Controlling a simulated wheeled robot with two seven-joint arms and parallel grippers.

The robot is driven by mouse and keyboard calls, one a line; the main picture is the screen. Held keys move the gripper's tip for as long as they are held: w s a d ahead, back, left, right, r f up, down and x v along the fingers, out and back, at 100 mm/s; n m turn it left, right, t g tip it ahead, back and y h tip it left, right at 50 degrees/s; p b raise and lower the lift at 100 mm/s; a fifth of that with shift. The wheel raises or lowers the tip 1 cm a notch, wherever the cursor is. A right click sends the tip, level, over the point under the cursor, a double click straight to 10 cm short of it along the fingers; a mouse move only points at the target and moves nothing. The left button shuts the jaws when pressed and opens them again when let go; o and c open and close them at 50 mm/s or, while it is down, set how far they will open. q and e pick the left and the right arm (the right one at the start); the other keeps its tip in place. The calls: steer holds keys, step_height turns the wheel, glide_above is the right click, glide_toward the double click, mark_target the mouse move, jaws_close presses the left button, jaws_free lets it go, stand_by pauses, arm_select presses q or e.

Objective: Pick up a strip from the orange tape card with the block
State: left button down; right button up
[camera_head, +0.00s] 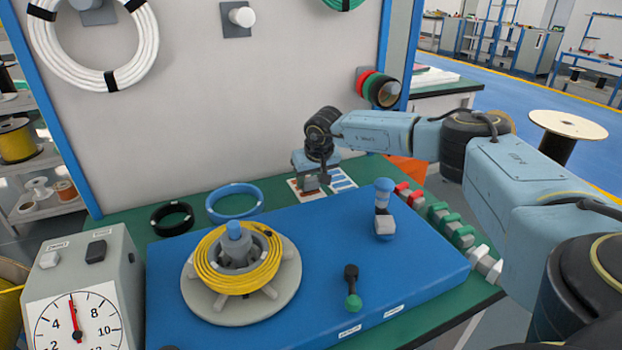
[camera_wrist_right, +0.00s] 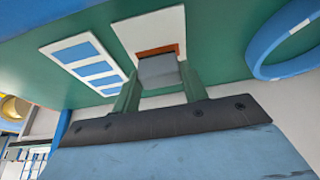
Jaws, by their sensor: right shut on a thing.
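My right gripper (camera_head: 308,184) is at the back of the table and is shut on a grey block (camera_wrist_right: 158,72). In the right wrist view, the block is between the two green fingers, over the white card (camera_wrist_right: 135,30) with orange tape (camera_wrist_right: 152,51). The block hides most of the orange; only a band shows around its far end. I cannot tell whether block and tape touch. A second white card with blue strips (camera_wrist_right: 88,64) lies beside it and also shows in the head view (camera_head: 342,179). My left gripper is out of view.
Blue (camera_head: 212,212) and black rings lie behind. A dial box (camera_head: 105,260) stands left. A white panel rises behind the table.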

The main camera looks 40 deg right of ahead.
steer(key=shift+f+b, duration=0.3)
steer(key=shift+f, duration=0.4)
stand_by(0.9)
